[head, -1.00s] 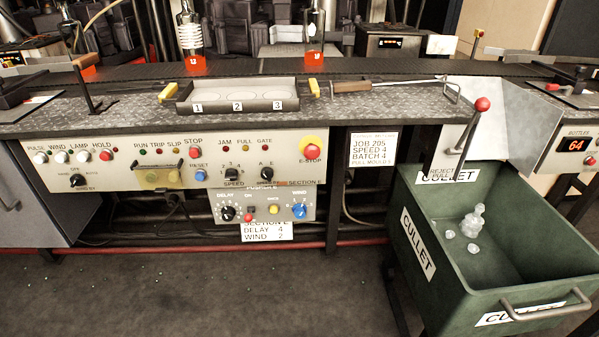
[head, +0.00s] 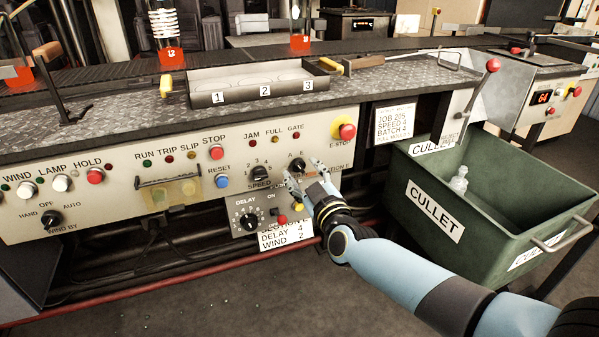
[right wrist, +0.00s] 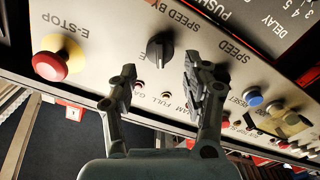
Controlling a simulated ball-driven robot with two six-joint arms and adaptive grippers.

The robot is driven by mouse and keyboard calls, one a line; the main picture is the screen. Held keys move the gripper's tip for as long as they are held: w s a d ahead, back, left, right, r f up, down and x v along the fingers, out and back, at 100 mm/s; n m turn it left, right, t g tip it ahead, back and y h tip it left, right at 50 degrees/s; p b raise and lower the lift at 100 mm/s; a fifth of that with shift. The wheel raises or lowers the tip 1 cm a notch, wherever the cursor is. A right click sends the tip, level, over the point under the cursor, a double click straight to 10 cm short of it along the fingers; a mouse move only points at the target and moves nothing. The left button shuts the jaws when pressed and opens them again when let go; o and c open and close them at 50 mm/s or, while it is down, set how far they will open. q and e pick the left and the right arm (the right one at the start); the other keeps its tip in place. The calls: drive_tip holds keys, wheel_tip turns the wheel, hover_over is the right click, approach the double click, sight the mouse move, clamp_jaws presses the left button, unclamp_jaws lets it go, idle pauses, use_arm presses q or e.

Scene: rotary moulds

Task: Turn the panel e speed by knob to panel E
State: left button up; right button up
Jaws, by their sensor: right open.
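The panel E speed-by knob (head: 297,166) is a small black knob under the letters A and E on the cream panel (head: 120,207). My right gripper (head: 303,172) is open in front of it and partly covers its label. In the right wrist view the knob (right wrist: 160,46) sits just beyond and between the two spread fingertips (right wrist: 160,72), with a gap on both sides. The fingers do not hold it. I cannot tell surely which letter it points to. My left gripper is not in view.
The red E-stop button (head: 347,131) is close at the upper right of the knob. The numbered speed knob (head: 259,173) is at its left. A lower delay panel (head: 240,203) is below. The green cullet bin (head: 500,200) stands at the right.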

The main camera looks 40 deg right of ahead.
sight(299, 166)
drive_tip(key=shift+b+x, duration=0.3)
drive_tip(key=shift+x, duration=1.2)
clamp_jaws()
